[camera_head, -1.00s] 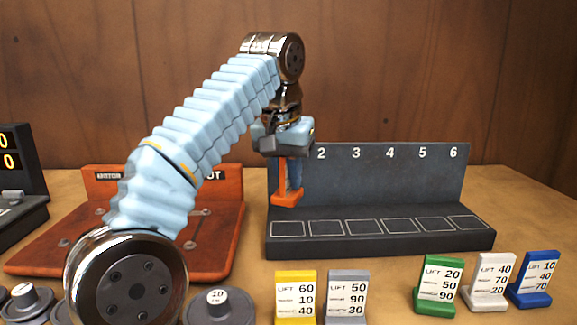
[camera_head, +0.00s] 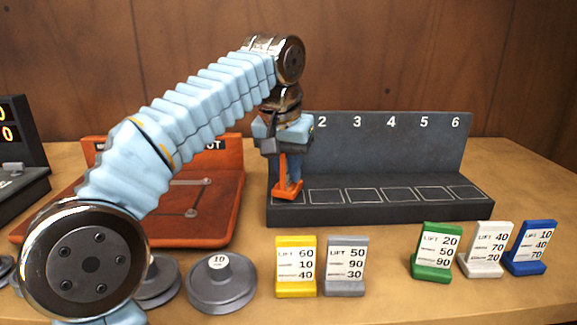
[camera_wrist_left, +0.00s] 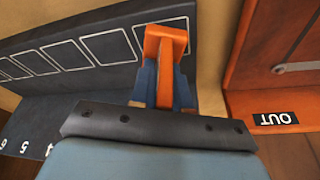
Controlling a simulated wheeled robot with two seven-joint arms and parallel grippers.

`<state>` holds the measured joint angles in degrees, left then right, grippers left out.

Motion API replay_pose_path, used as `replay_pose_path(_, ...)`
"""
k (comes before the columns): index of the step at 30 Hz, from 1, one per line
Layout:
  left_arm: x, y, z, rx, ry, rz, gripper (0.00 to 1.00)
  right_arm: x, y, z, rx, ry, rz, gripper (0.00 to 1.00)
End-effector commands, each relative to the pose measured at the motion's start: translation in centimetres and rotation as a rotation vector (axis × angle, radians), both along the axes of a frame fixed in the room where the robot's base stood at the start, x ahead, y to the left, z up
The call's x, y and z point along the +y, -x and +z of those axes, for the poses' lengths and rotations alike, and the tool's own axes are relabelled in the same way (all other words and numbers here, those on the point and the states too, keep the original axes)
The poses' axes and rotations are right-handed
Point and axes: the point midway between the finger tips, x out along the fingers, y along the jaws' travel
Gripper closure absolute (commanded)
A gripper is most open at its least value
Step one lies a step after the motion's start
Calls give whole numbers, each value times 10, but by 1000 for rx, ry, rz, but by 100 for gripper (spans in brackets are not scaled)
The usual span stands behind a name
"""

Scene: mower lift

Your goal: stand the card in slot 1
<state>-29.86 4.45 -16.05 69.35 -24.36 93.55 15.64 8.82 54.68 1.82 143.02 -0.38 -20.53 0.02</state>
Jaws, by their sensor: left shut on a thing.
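The orange card (camera_head: 287,178) is upright in my left gripper (camera_head: 287,165), which is shut on it from above. The card's foot is at the left end of the dark rack (camera_head: 390,212), where slot 1 lies left of the slot under number 2. I cannot tell whether the foot touches the ledge. In the left wrist view the orange card (camera_wrist_left: 163,60) shows between the blue fingers (camera_wrist_left: 162,82), over the end of the row of outlined slots on the rack (camera_wrist_left: 60,85). The gripper hides the number 1. My right gripper is not in view.
Yellow (camera_head: 295,266), grey (camera_head: 345,266), green (camera_head: 436,252), white (camera_head: 487,250) and blue (camera_head: 531,248) cards stand in front of the rack. A red-brown board (camera_head: 225,190) is left of it. Grey weights (camera_head: 222,285) lie at front left. The other slots are empty.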

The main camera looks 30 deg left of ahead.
Motion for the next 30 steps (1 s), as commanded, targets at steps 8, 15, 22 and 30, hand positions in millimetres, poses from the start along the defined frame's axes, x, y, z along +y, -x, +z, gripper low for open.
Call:
replay_pose_path(8,0,0,-6,0,0,0,100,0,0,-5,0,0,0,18)
replay_pose_path(15,0,0,-11,0,0,0,100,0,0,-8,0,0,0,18)
replay_pose_path(22,0,0,-10,0,0,0,57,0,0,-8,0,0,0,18)
replay_pose_path(30,0,0,-10,0,0,0,55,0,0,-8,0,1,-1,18)
